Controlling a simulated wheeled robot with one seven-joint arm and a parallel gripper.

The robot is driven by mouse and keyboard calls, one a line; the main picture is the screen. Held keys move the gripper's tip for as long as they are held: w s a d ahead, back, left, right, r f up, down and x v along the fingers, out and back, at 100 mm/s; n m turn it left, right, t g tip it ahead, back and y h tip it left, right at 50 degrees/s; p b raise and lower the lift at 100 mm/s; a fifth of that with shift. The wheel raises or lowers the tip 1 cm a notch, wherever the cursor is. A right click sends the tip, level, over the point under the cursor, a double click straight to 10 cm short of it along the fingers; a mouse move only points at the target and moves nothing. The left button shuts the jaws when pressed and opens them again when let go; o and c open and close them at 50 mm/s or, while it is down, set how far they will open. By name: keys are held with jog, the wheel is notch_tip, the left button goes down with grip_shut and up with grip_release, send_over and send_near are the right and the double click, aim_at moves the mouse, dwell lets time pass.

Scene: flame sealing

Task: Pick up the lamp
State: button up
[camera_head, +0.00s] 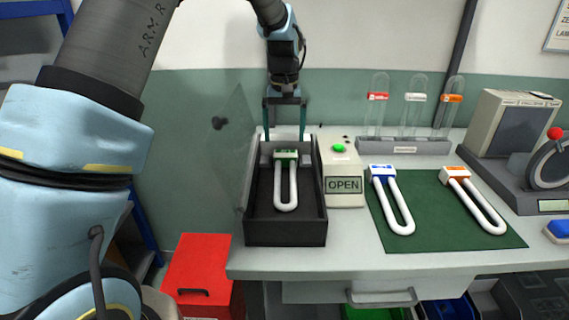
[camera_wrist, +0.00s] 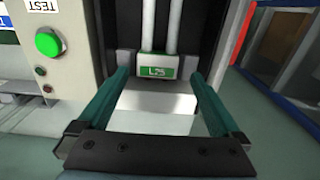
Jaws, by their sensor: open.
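A U-shaped white lamp (camera_head: 286,192) with a green-labelled base lies in a dark open-topped box (camera_head: 286,232) on the table. Its base, with a green label (camera_wrist: 156,70), and two white tubes show in the wrist view. My gripper (camera_head: 286,138) is open at the back end of the box, behind the lamp's base. In the wrist view my gripper's two green fingers (camera_wrist: 163,85) are spread wide, with the base beyond and between their tips. Nothing is held. Two other U-shaped lamps, one blue-labelled (camera_head: 392,200) and one orange-labelled (camera_head: 472,200), lie on a green mat (camera_head: 440,236).
A control box (camera_head: 344,198) with a green button and an "OPEN" display stands right of the dark box. A transparent lid (camera_head: 232,150) stands raised at its left. A rack (camera_head: 402,146) of glass tubes and a grey machine (camera_head: 508,122) are further right.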

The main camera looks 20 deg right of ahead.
aim_at(286, 156)
jog(key=shift+s+f+p, duration=0.2)
jog(key=shift+f+p, duration=0.45)
jog(key=shift+f, duration=0.9)
jog(key=shift+s+f+p, duration=0.15)
jog(key=shift+f+p, duration=0.45)
jog(key=shift+f, duration=0.9)
jog(key=shift+c, duration=0.2)
jog(key=shift+r, duration=0.1)
jog(key=c, duration=1.4)
